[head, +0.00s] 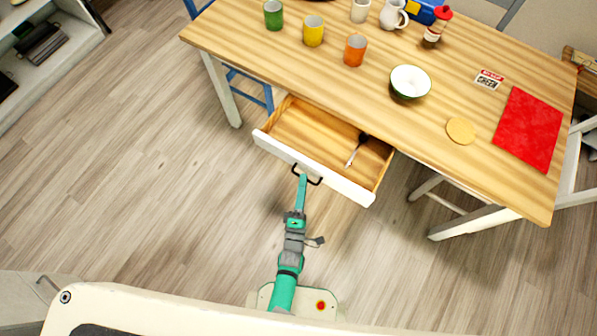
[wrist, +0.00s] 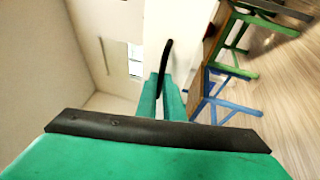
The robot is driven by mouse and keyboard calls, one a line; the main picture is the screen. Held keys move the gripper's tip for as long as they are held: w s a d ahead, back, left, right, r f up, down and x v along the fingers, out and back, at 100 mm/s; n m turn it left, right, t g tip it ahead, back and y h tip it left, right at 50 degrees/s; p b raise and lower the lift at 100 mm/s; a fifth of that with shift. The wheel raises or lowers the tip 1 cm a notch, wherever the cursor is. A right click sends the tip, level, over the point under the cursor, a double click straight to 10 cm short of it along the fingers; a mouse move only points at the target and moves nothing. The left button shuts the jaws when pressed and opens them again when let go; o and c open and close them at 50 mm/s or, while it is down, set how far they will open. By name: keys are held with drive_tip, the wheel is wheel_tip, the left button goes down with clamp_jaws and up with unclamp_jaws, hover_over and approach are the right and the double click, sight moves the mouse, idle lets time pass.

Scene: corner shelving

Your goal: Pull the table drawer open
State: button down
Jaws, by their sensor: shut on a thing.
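The table drawer (head: 322,173) stands pulled out from the long side of the wooden table (head: 340,98), with its inside in view. A utensil with a dark end (head: 356,149) lies in it. The drawer has a white front and a dark handle (head: 313,180). My gripper (head: 301,177) is shut on the handle, with my arm reaching up from below in the head view. In the wrist view the dark handle bar (wrist: 166,62) runs between the green fingers of my gripper (wrist: 162,95).
On the table are green (head: 274,15), yellow (head: 313,31) and orange (head: 355,50) cups, a bowl (head: 409,84) and a red mat (head: 528,129). A blue chair (head: 252,88) and a white chair (head: 455,207) flank the drawer. Floor in front is clear.

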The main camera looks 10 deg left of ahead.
drive_tip(key=shift+s+a, duration=0.1)
drive_tip(key=shift+s, duration=0.3)
drive_tip(key=c, duration=1.9)
unclamp_jaws()
drive_tip(key=s+f, duration=0.2)
drive_tip(key=s, duration=0.8)
drive_tip(key=shift+s, duration=0.3)
drive_tip(key=shift+a+r, duration=0.1)
drive_tip(key=s+d+r+m+g, duration=0.1)
drive_tip(key=s+r+m+g, duration=0.1)
drive_tip(key=s+r+m, duration=0.3)
drive_tip(key=s+d+r+m+g, duration=0.2)
drive_tip(key=s+r+m, duration=0.4)
drive_tip(key=r+m, duration=0.7)
wheel_tip(320, 180, up, 4)
drive_tip(key=shift+d+f+g+y, duration=0.15)
drive_tip(key=shift+f+g+y, duration=0.05)
drive_tip(key=shift+g+y, duration=0.1)
